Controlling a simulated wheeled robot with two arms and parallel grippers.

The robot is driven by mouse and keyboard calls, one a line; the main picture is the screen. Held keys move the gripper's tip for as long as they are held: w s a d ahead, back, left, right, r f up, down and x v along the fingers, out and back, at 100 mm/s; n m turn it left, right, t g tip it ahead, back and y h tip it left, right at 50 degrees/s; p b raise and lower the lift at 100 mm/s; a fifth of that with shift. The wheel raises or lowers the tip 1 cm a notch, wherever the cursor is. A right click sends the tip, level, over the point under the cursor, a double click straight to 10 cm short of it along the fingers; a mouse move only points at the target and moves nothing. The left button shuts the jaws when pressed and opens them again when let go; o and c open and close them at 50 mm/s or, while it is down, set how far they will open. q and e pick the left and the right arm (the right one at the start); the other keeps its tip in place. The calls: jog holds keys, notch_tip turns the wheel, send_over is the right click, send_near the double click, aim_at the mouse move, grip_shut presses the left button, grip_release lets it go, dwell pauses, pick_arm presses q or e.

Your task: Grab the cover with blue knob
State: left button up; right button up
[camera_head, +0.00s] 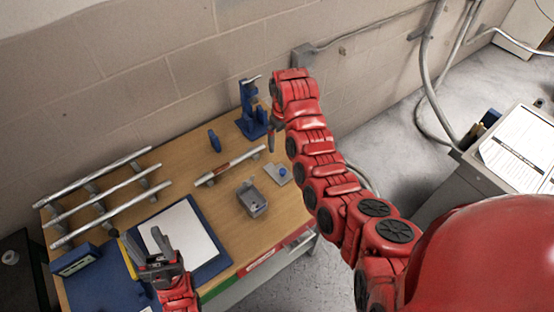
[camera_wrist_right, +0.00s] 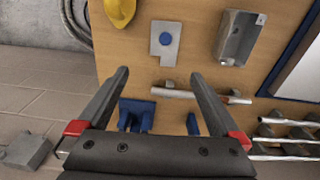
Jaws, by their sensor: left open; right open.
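The cover, a flat grey plate (camera_head: 274,177) with a round blue knob (camera_head: 283,171), lies on the wooden table, near its right side. In the right wrist view the cover (camera_wrist_right: 164,52) lies beyond my fingertips, knob facing up. My right gripper (camera_head: 272,140) hangs above the table's back right part; it is open and empty, with both fingers spread in the wrist view (camera_wrist_right: 160,75). It is apart from the cover. My left gripper (camera_head: 145,245) is open over the clipboard at the table's front left, far from the cover.
An open grey box (camera_head: 252,199) stands beside the cover. A metal rod on supports (camera_head: 230,166), a blue stand (camera_head: 252,122) and a small blue object (camera_head: 214,141) are behind. A rack of rods (camera_head: 100,196) is at left. A yellow hard hat (camera_wrist_right: 120,12) is near the table edge.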

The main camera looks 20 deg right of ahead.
jog(key=b, duration=0.9)
send_over(282, 170)
jog(key=shift+g, duration=0.3)
jog(key=f, duration=1)
jog(key=shift+w+d, duration=0.1)
jog(key=shift+d, duration=0.15)
jog(key=shift+p, duration=0.95)
jog(key=shift+f, duration=0.55)
jog(key=shift+f+p, duration=0.15)
jog(key=shift+p, duration=0.25)
jog(key=f+p, duration=0.2)
jog(key=f, duration=0.1)
jog(key=shift+a+f, duration=0.15)
jog(key=shift+a, duration=0.05)
jog(key=shift+f, duration=0.9)
jog(key=c, duration=1.2)
